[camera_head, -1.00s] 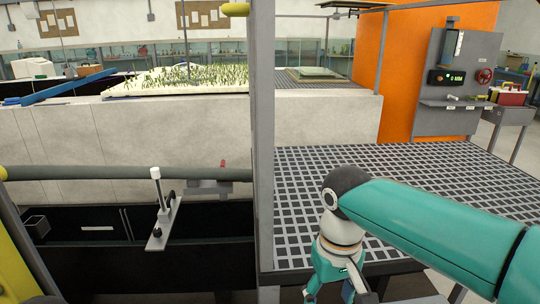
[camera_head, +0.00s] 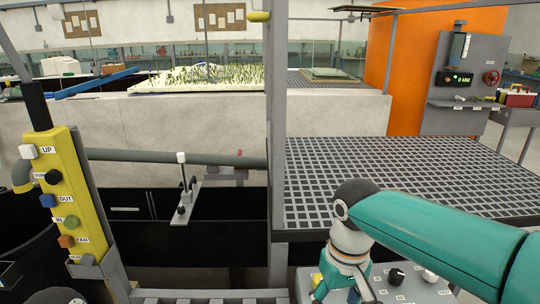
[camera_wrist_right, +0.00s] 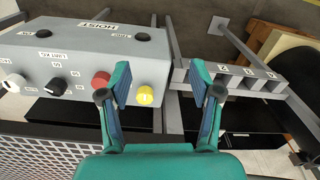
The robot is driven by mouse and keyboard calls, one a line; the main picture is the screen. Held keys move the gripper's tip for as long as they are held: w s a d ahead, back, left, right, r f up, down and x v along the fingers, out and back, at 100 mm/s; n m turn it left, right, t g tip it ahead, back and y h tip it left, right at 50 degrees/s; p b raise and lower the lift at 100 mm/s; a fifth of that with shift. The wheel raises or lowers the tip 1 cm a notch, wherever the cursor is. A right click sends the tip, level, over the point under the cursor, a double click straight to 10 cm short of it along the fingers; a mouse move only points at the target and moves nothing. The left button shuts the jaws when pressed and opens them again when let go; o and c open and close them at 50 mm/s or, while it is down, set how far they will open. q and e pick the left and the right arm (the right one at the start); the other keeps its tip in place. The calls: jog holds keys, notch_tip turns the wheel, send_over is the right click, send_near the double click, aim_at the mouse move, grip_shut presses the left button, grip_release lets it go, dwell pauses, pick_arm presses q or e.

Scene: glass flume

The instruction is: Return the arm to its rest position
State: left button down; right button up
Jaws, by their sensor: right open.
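My right arm, teal with a dark wrist joint, comes in from the right in the head view. Its gripper (camera_head: 338,290) points down at the bottom edge, in front of the grated platform (camera_head: 400,165). In the right wrist view the gripper (camera_wrist_right: 160,95) is open, its two teal fingers apart with nothing between them. Behind the fingers is a grey control box (camera_wrist_right: 75,55) marked HOIST, with a red knob (camera_wrist_right: 101,80) and a yellow knob (camera_wrist_right: 146,95) near the left finger. I cannot tell whether that finger touches the box. My left gripper is not in view.
A yellow button pendant (camera_head: 68,200) hangs at the left in the head view. A lever with a white knob (camera_head: 182,157) stands by the grey pipe. A grey post (camera_head: 277,120) rises mid-view. An orange panel (camera_head: 405,65) stands behind the platform.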

notch_tip(320, 180, down, 21)
jog(key=a+m+y+p, duration=0.1)
jog(key=a+y+p, duration=0.1)
jog(key=y, duration=0.1)
jog(key=s+d+f+m+p, duration=0.1)
jog(key=s+d+f+m, duration=0.1)
jog(key=s+f, duration=1.1)
jog(key=shift+s+d+f+m+t+y+p, duration=0.2)
jog(key=shift+s+f+m+t+y+p, duration=0.15)
jog(key=shift+s+m, duration=0.35)
jog(key=shift+w, duration=0.2)
jog(key=shift+c, duration=0.3)
